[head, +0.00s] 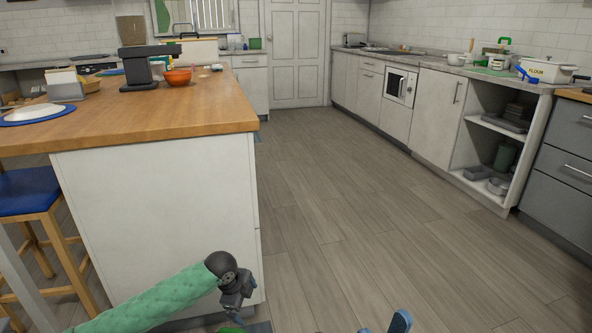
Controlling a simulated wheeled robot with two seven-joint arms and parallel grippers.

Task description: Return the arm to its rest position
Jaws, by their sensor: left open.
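My left arm, in a green quilted sleeve, comes in from the bottom left of the head view. Its dark left gripper (236,308) points down beside the near end of the island's white side panel. The gripper is open, and I see nothing between its fingers.
A kitchen island (160,114) with a wooden top stands at left, a blue-seated stool (28,192) beside it. An orange bowl (178,77) is on top. Counters line the right wall. The wooden floor (340,210) between is clear. A blue object (400,321), cut off, shows at bottom.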

